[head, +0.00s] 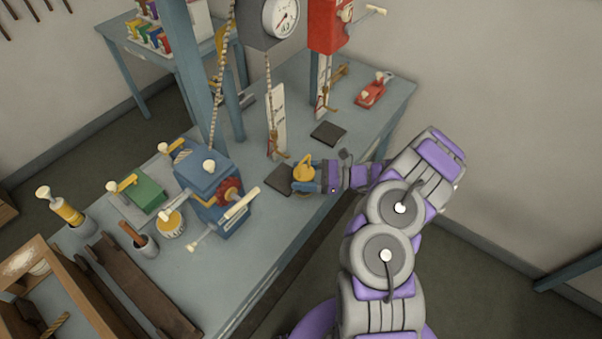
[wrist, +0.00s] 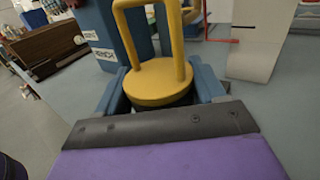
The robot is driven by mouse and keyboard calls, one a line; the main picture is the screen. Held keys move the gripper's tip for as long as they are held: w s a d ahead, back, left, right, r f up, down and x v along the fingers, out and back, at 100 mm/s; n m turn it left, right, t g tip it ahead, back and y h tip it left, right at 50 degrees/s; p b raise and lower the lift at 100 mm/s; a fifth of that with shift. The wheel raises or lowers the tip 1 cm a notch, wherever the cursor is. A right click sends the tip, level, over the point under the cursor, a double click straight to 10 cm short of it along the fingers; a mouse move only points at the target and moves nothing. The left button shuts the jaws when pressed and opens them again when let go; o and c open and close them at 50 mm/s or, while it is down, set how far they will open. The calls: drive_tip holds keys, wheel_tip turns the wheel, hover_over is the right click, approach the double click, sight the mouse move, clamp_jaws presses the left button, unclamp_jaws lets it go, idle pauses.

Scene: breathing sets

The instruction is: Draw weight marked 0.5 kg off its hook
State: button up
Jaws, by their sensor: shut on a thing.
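A yellow weight (head: 304,171) with a round body and an upright loop handle is in my gripper (head: 303,181) at the table's front edge. In the wrist view the weight (wrist: 158,83) sits between the two blue fingers of my gripper (wrist: 160,92), which are shut on its body. The top of its handle is cut off there, and no 0.5 kg mark can be read. A brown hook (head: 273,146) hangs on a rope under the grey dial scale (head: 270,22). In the head view the hook appears up and left of the weight, apart from it.
A dark square pad (head: 279,180) lies beside the weight, and another pad (head: 328,132) lies farther back. A blue winch box (head: 211,180) with a red gear stands to the left. A white scale board (head: 279,120) stands behind the hook. A red crank box (head: 328,24) hangs behind.

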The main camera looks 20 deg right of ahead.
sight(311, 177)
drive_tip(key=shift+s+d+r+p, duration=0.45)
drive_tip(key=shift+s+r+p, duration=0.15)
drive_tip(key=shift+r+p, duration=0.2)
drive_tip(key=shift+s+d+r+p, duration=0.4)
drive_tip(key=shift+s+r+p, duration=0.15)
drive_tip(key=shift+r+p, duration=0.2)
drive_tip(key=shift+d+f, duration=0.1)
